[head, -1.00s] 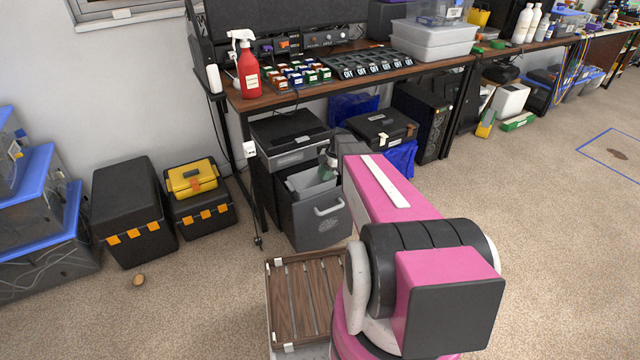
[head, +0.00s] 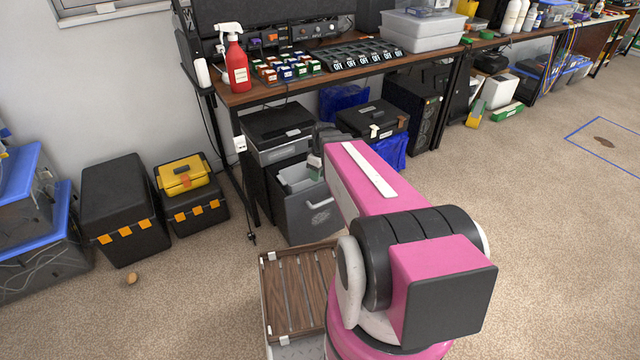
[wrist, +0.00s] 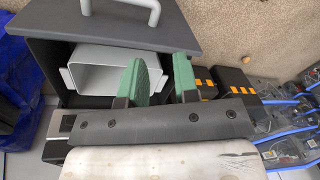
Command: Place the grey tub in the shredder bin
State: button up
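The grey tub (wrist: 98,66) sits inside the pulled-out shredder bin (head: 306,207), seen in the wrist view with its opening toward the camera and a handle on its left side. In the head view the tub (head: 297,178) shows as a pale shape within the bin's rim. My gripper (wrist: 160,84) has green fingertips spread apart at the tub's right side. The left finger overlaps the tub's opening; the right one is near its right edge. Contact with the tub cannot be told. In the head view my gripper (head: 315,168) is over the bin's back right, partly hidden by my arm.
The shredder (head: 280,128) stands under the desk (head: 290,93), behind the bin. A black case (head: 372,120) and a blue bag (head: 392,152) are to its right. Black toolboxes (head: 122,210) stand left. A slatted wooden tray (head: 297,290) is in front. Open carpet lies right.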

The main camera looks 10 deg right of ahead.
jog(key=s+a+r+m+h, duration=0.1)
jog(key=s+r+m, duration=0.2)
jog(key=s+m, duration=0.6)
jog(key=shift+r+t+h, duration=0.15)
jog(key=shift+t+h, duration=0.15)
jog(key=shift+h, duration=0.1)
